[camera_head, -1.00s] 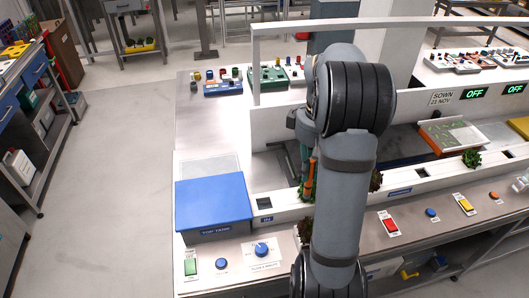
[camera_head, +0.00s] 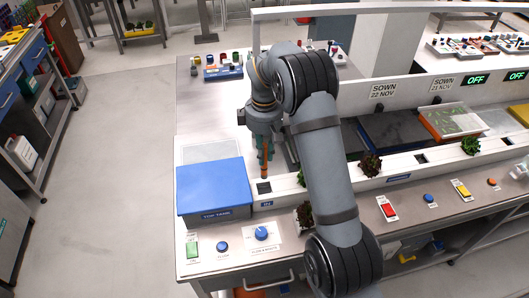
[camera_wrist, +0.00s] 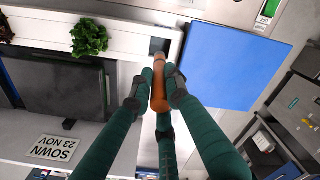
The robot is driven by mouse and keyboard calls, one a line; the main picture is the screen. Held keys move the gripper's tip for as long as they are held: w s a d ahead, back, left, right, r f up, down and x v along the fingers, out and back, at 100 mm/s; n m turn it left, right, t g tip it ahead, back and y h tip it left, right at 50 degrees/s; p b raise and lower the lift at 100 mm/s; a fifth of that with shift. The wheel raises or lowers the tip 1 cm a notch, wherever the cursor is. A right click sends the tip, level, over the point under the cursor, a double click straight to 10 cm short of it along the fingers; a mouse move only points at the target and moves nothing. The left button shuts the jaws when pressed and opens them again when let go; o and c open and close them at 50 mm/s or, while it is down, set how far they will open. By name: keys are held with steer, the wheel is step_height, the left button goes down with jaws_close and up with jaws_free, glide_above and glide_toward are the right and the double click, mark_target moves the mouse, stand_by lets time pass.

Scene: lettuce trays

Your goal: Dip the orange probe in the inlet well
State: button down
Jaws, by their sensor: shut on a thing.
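My gripper (camera_head: 265,146) is shut on the orange probe (camera_head: 265,165), which hangs almost upright with its lower end pointing down. The inlet well (camera_head: 264,188) is a small dark square opening in the white channel top, beside the "IN" label. The probe's tip is close behind the well in the head view. In the wrist view the green fingers close around the probe (camera_wrist: 160,88), and its far end reaches the near edge of the dark well (camera_wrist: 159,44). The tip's height above the well cannot be told.
The blue-topped top tank (camera_head: 212,184) stands just left of the well. Lettuces (camera_head: 370,166) sit in the channel to the right. A blue dial (camera_head: 262,232) and a green switch (camera_head: 192,246) are on the front panel. Metal bench lies behind.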

mark_target(264, 174)
steer(key=shift+f+b, duration=3.1)
steer(key=shift+f, duration=1.2)
steer(key=shift+f, duration=0.15)
steer(key=shift+f+b, duration=0.5)
steer(key=shift+r, duration=0.1)
step_height(264, 174, up, 11)
steer(key=p, duration=0.9)
steer(key=shift+p, duration=0.3)
